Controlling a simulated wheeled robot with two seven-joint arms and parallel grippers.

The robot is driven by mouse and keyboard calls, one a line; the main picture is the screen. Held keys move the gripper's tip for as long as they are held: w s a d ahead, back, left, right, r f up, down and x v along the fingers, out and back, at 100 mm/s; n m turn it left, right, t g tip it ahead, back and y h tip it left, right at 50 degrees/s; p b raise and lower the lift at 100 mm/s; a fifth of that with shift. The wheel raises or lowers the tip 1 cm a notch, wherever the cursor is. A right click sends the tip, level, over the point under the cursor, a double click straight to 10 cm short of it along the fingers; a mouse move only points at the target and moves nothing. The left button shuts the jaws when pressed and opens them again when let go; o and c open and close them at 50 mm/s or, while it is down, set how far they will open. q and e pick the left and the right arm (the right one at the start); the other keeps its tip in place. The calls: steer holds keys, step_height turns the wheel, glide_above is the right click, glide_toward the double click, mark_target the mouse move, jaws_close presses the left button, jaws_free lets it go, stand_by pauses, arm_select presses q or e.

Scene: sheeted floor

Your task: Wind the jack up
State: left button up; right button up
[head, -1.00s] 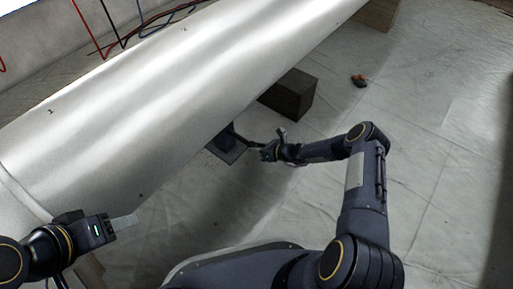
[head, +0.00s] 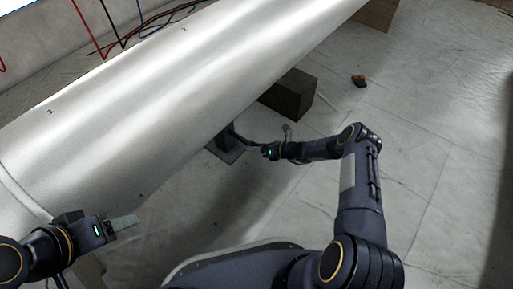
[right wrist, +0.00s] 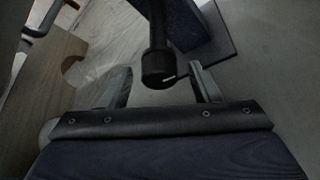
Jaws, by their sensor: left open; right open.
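The jack (head: 228,146) is dark, with a square base plate on the floor, under the near edge of a large silvery cylinder (head: 150,100). A thin dark handle reaches from it towards my right gripper (head: 262,150). In the right wrist view the jack's blue-black body (right wrist: 188,22) stands behind a black rod with a thick round end (right wrist: 159,66). That end lies between the two spread fingers of my right gripper (right wrist: 163,88), with gaps on both sides. My left gripper (head: 125,222) is open and empty at the lower left, beside the cylinder.
A dark block (head: 289,94) sits beneath the cylinder beyond the jack. A small orange and black object (head: 359,80) lies on the floor. A wooden block (head: 377,14) stands at the far end. Cables run behind the cylinder. The sheeted floor to the right is clear.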

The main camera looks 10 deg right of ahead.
steer(key=shift+s+a+n+t+h+p, duration=0.1)
steer(key=shift+n+t+h+p, duration=0.75)
steer(key=shift+n+p, duration=0.95)
steer(key=shift+s+a+n+t+h+p, duration=0.15)
steer(key=shift+n+t+h+p, duration=0.75)
steer(key=shift+p, duration=1.6)
steer(key=shift+a+n+t+h+p, duration=0.1)
steer(key=shift+n+t+h+p, duration=0.35)
steer(key=shift+n+h+p, duration=1.1)
steer(key=shift+y+p, duration=0.4)
steer(key=shift+p, duration=0.2)
